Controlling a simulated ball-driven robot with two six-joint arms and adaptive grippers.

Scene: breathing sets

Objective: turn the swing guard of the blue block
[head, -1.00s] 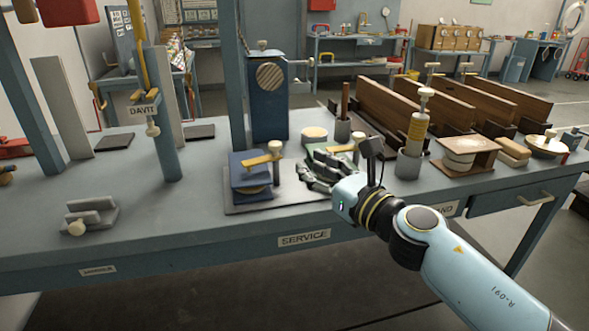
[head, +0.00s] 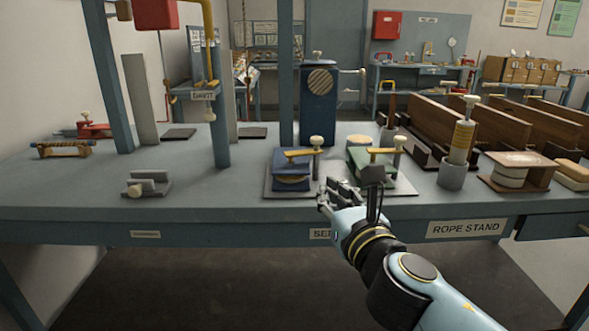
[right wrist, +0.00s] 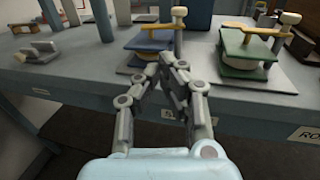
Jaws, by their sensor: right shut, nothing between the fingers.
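The blue block (head: 291,170) sits on a grey plate near the bench's front edge. Its swing guard, a yellow bar (head: 302,152), lies across the block's top and reaches a post with a pale knob (head: 316,141) at the right. The same block (right wrist: 148,43) and bar (right wrist: 150,27) show in the right wrist view. My right gripper (head: 335,190) is shut and empty, low at the front edge, to the right of the blue block and apart from its guard. Its fingertips (right wrist: 170,58) appear just in front of the block. My left gripper is out of view.
A green block (head: 372,163) with a similar yellow bar and knob stands close on the right, partly behind my right wrist. A tall blue box (head: 318,105) stands behind. A grey slotted fixture (head: 148,184) is at left, with clear bench between.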

